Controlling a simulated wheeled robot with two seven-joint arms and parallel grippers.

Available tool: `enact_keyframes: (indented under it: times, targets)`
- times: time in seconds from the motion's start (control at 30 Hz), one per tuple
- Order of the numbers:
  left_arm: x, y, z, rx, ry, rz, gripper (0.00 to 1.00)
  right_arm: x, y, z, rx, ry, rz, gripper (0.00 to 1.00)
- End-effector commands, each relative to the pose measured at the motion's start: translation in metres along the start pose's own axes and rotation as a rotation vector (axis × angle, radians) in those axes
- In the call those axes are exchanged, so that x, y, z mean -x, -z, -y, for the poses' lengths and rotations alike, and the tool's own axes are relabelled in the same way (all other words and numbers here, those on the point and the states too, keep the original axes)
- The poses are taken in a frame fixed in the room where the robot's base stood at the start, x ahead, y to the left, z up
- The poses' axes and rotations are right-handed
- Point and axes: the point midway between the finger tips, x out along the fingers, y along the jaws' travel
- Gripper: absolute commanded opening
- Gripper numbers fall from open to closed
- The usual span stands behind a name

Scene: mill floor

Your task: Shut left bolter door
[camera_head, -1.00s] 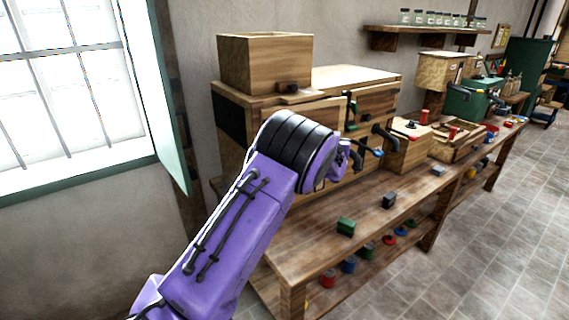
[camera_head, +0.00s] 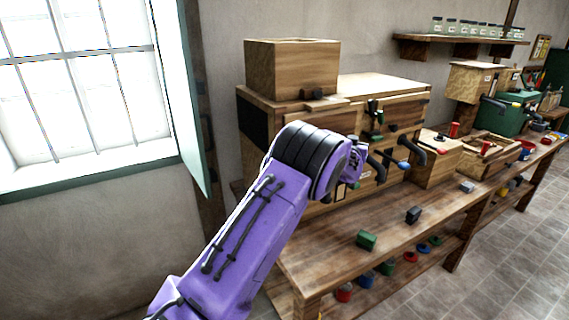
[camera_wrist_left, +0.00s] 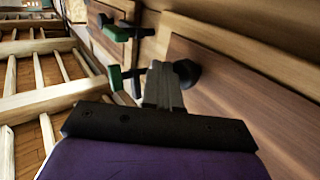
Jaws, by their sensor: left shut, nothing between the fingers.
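The bolter is a wooden cabinet (camera_head: 262,165) with two doors on its front, standing on the bench. My left arm covers most of the left door (camera_head: 322,119) in the head view; I cannot tell there whether it is ajar. In the left wrist view the left door (camera_wrist_left: 255,85) appears as a brown panel with a dark round knob (camera_wrist_left: 187,72). My left gripper (camera_wrist_left: 163,85) is shut and empty, its fingertips close beside the knob; contact is unclear. In the head view its fingers are hidden behind my wrist. My right gripper is not in view.
An open wooden box (camera_head: 290,68) sits on the cabinet. Green-and-black latch handles (camera_wrist_left: 118,76) are left of my fingers in the wrist view. Small green (camera_head: 366,240) and dark (camera_head: 413,214) blocks lie on the bench (camera_head: 330,262). A window shutter (camera_head: 180,100) is at left.

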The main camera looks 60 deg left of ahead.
Motion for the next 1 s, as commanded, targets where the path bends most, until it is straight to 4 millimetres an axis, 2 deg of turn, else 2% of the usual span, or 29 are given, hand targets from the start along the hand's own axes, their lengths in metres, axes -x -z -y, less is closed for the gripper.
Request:
enact_keyframes:
  times: [0.23, 0.4, 0.5, 0.7, 0.83, 1.0]
  targets:
    - [0.004, 0.002, -0.006, -0.001, -0.003, 0.000, 0.00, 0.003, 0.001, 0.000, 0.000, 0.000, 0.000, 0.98]
    - [0.026, 0.005, -0.034, -0.004, -0.004, 0.002, 0.00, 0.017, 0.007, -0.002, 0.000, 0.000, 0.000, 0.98]
    - [0.044, -0.004, -0.057, -0.002, -0.004, -0.003, 0.00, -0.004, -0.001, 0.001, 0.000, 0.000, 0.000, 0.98]
    - [0.074, -0.001, -0.091, -0.002, 0.000, -0.002, 0.00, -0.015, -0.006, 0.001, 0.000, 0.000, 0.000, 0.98]
    - [0.085, 0.001, -0.103, -0.001, 0.001, 0.000, 0.00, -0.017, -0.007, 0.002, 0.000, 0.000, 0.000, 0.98]
    - [0.088, 0.002, -0.107, 0.001, 0.002, 0.000, 0.00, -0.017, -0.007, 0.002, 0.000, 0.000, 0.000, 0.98]
